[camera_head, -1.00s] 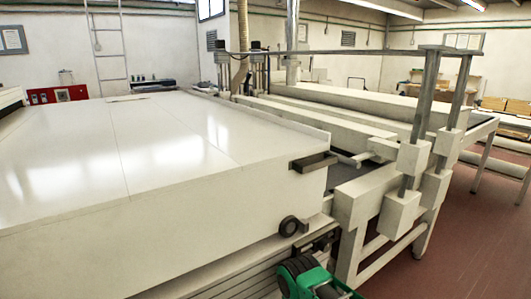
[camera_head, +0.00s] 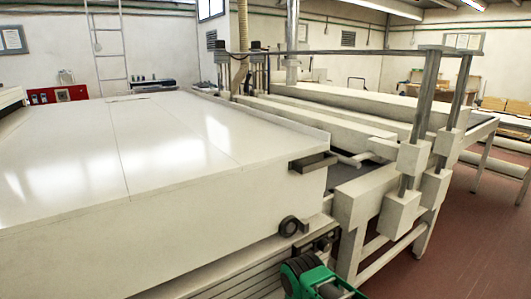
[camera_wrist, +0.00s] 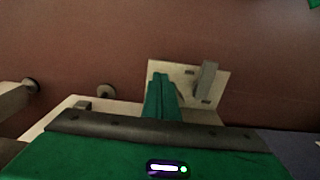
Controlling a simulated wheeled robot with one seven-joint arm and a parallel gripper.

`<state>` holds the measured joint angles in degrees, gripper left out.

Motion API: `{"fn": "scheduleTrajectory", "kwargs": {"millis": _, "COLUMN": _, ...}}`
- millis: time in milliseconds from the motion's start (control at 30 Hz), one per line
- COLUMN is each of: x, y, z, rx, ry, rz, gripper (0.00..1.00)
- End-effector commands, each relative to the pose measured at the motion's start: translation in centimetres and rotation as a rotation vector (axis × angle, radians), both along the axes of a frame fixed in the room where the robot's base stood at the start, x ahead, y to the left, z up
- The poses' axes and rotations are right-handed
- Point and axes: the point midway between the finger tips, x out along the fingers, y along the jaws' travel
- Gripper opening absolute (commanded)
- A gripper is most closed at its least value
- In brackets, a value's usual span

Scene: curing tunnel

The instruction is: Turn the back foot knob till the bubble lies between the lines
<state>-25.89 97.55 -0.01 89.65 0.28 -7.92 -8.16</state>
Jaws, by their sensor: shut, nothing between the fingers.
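In the wrist view my gripper (camera_wrist: 160,78) has its green fingers together, with nothing held between them. They reach out over a pale plate (camera_wrist: 178,78) that carries a grey bar (camera_wrist: 207,80). A grey round knob-like part (camera_wrist: 105,91) lies left of the fingers, apart from them. Another (camera_wrist: 30,85) is at the end of a pale beam at the far left. I cannot tell which, if either, is the back foot knob. No bubble or level lines can be made out in either view.
In the head view a large white machine housing (camera_head: 130,160) fills the left, with a dark ring-shaped part (camera_head: 290,226) on its lower side. A pale frame with metal posts (camera_head: 424,95) stands at the right. Red-brown floor (camera_head: 470,240) is clear at the right front.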

Motion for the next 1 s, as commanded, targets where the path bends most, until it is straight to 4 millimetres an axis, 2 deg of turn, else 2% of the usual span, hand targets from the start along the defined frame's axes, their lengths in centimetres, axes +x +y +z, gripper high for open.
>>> {"fn": "scheduleTrajectory", "kwargs": {"millis": 267, "x": -0.2, "y": -0.5, "z": 0.3, "rx": 0.001, "ry": -0.002, "rz": -0.001, "gripper": 0.0}}
{"fn": "scheduleTrajectory", "kwargs": {"millis": 800, "x": -0.3, "y": -0.6, "z": 5.5, "rx": -0.001, "ry": 0.0, "rz": -0.001, "gripper": 0.0}}
{"fn": "scheduleTrajectory", "kwargs": {"millis": 1000, "x": -0.3, "y": -0.6, "z": 6.0, "rx": -0.001, "ry": 0.001, "rz": -0.001, "gripper": 0.0}}
